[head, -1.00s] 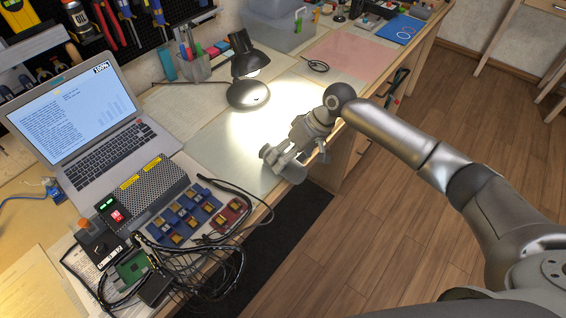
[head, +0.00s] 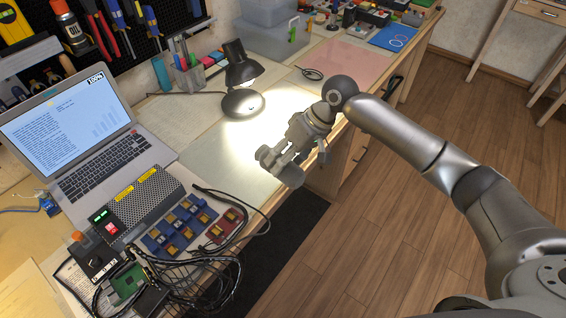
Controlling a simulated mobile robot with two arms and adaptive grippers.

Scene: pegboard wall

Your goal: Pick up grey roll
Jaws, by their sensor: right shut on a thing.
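My right gripper (head: 290,161) reaches in from the right and hangs over the front edge of the workbench, in front of the lit mat. It is shut on a light grey, rounded thing, which looks like the grey roll (head: 290,177). The fingers hide much of the roll. I cannot tell whether the roll touches the bench. My left gripper is not in view.
A black desk lamp (head: 243,101) stands behind the gripper. A laptop (head: 70,130), a perforated metal box (head: 147,205), blue modules (head: 180,225) and tangled cables crowd the bench's left. A pink mat (head: 345,64) lies clear at the back right.

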